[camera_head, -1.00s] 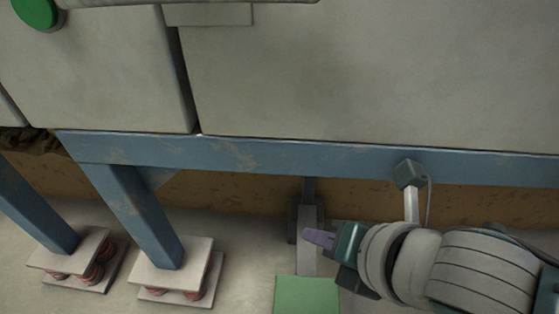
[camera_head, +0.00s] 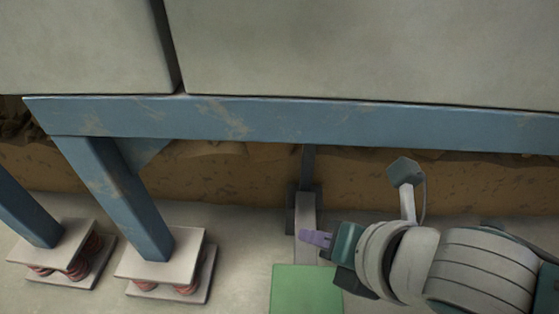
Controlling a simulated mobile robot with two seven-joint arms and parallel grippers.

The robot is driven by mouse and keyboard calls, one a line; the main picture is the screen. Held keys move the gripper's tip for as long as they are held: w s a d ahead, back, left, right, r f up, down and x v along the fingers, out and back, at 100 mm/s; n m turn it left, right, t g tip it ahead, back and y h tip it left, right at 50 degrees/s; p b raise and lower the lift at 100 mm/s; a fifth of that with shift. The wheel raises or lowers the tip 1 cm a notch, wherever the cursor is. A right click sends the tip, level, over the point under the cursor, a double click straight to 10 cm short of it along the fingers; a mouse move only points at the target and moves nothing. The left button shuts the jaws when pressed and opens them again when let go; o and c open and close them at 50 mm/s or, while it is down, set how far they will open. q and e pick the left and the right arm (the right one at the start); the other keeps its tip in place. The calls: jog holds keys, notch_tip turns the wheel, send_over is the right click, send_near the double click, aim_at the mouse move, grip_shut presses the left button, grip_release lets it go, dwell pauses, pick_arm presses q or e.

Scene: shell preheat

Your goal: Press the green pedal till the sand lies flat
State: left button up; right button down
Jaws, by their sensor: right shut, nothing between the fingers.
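The green pedal (camera_head: 305,291) is a flat plate low in the middle, cut off by the bottom edge. A grey lever (camera_head: 306,218) runs back from it under the blue frame. My right gripper (camera_head: 318,238) comes in from the right, with purple fingertips shut and empty. In the picture the fingertips overlap the lever just behind the pedal's far edge; I cannot tell whether they touch it. No sand surface that I can identify as the task's sand shows. My left gripper is out of view.
A blue beam (camera_head: 270,123) crosses above the pedal, with grey panels (camera_head: 380,50) over it. Blue legs (camera_head: 118,195) stand on spring-mounted feet (camera_head: 160,262) at the left. A small grey box on a post (camera_head: 405,175) stands behind my right wrist. Floor left of the pedal is clear.

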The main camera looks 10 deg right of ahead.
aim_at(309, 270)
notch_tip(309, 270, down, 5)
jog(key=b, duration=0.3)
jog(key=shift+s, duration=0.15)
jog(key=shift+f+b, duration=0.2)
jog(key=shift+b, duration=0.15)
dwell(1.4)
jog(key=shift+a+f, duration=0.1)
jog(key=shift+f, duration=0.3)
